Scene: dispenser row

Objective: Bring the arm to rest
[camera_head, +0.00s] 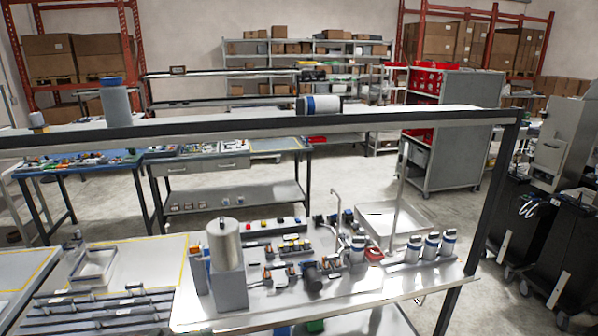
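Neither of my arms shows in the head view, and neither gripper is in view. A workbench (350,295) stands in front of me. On its right side several small white bottles with dark and blue tops (431,247) stand upright in a row. A grey metal cylinder (223,243) stands on a grey block (230,289) at the bench's left. I see nothing held anywhere.
A raised shelf (400,118) crosses the view above the bench. It carries a grey container with a blue lid (116,103) and a white-and-blue cylinder lying sideways (320,105). A shallow tray (388,220) sits behind the bottles. Dark equipment (566,240) stands at right.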

